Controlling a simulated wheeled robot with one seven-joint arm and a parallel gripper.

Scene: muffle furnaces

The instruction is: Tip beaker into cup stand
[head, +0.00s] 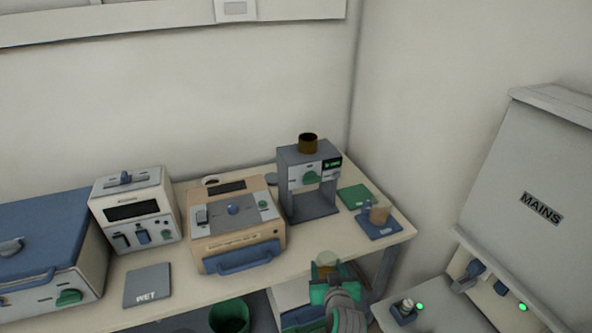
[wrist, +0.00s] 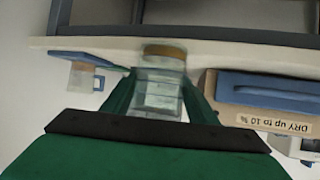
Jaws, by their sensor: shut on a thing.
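My gripper (head: 325,288) is shut on a clear beaker (head: 325,262) with tan-brown matter in it, held in front of the table's front edge. In the wrist view the beaker (wrist: 162,80) sits between the green fingers of my gripper (wrist: 155,98), with a brown band at its far end. What looks like the cup stand is a blue base (head: 373,229) at the table's right front corner, bearing a tan cup (head: 380,214). The lower part of the beaker is hidden in the head view.
A grey machine (head: 310,190) with a brown cup on top stands behind. A cream furnace (head: 236,225), a white unit (head: 135,210) and a blue box (head: 45,240) stand leftward. A grey WET mat (head: 147,285) and green mat (head: 354,196) lie on the table. A MAINS cabinet (head: 535,165) is right.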

